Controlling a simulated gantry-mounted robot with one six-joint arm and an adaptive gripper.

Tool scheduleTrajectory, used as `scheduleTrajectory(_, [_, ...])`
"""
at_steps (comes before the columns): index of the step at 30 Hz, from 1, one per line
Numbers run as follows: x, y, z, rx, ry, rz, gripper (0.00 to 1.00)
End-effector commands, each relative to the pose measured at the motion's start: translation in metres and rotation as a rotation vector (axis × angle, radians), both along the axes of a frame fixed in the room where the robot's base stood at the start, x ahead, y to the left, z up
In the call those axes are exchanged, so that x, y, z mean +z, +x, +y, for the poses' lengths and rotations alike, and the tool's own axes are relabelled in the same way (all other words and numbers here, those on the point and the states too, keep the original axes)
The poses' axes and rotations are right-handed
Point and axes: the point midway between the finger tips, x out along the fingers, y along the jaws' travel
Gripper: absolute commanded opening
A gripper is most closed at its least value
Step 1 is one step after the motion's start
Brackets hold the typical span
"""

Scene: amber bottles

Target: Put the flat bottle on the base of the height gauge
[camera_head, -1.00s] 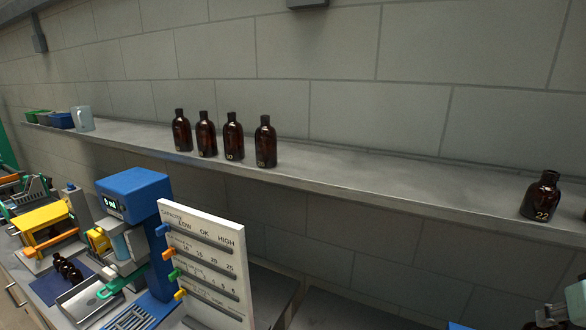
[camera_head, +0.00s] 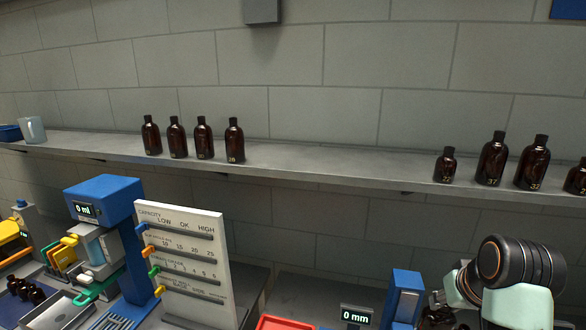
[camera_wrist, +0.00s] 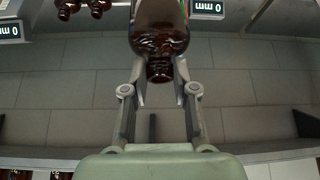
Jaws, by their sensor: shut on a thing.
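In the wrist view my gripper (camera_wrist: 160,72) is shut on the neck of an amber bottle (camera_wrist: 158,25). The bottle's body reaches past the top edge of the picture, so I cannot see its whole shape. In the head view a display reading 0 mm (camera_head: 355,316) and a blue upright (camera_head: 405,293) stand at the bottom, probably the height gauge. Its base is out of frame. My arm is at the lower right there, and its fingers are not clearly seen. Two 0 mm displays show in the wrist view, at the upper right (camera_wrist: 208,7) and left (camera_wrist: 9,31).
Several amber bottles stand on the wall shelf (camera_head: 320,168), in a left group (camera_head: 202,140) and a right group (camera_head: 492,160). A white capacity board (camera_head: 190,262) and a blue 0 ml device (camera_head: 105,195) stand at left. A red tray (camera_head: 285,323) is at the bottom edge.

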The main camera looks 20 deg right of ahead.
Motion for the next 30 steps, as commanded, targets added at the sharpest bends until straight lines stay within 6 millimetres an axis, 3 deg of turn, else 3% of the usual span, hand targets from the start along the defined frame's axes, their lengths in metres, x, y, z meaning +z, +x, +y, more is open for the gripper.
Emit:
scheduleTrajectory(5, [-0.032,0.033,0.053,0.071,0.005,0.001,0.00])
scheduleTrajectory(8, [-0.057,0.052,0.096,0.125,0.007,0.003,0.00])
scheduleTrajectory(14, [-0.117,0.076,0.218,0.270,0.009,0.005,0.00])
scheduleTrajectory(18, [-0.155,0.068,0.308,0.381,0.007,0.005,0.00])
scheduleTrajectory(22, [-0.181,0.047,0.377,0.474,0.003,0.004,0.00])
scheduleTrajectory(25, [-0.195,0.029,0.414,0.528,0.000,0.004,0.00])
scheduleTrajectory(30, [-0.204,0.014,0.440,0.570,-0.004,0.000,0.00])
